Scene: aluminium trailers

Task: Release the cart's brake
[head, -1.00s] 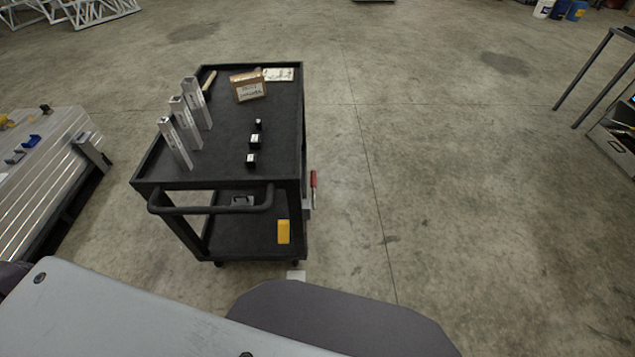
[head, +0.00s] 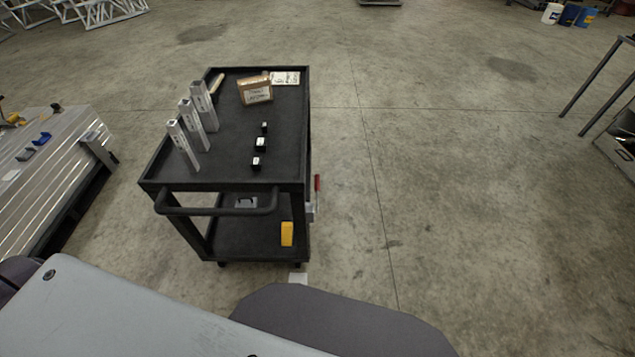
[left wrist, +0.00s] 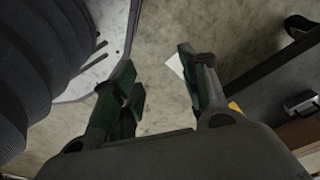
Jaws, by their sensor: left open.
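The black two-shelf cart (head: 235,187) stands left of centre in the head view, its push handle (head: 215,208) facing me. A red-handled lever (head: 317,184), seemingly the brake, stands upright on a grey mount at the cart's right side. My left gripper (left wrist: 158,68) shows only in the left wrist view; its fingers are apart with nothing between them. Dark cart parts (left wrist: 285,85) appear at the right there; the red lever does not show. My right gripper is in neither view.
The cart's top carries several metal tubes and black blocks, plus a cardboard box (head: 255,91). A yellow item (head: 287,234) is on the lower shelf. A white patch (head: 298,277) lies on the floor by the cart. A metal-topped bench (head: 45,165) stands left. Floor right of the cart is clear.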

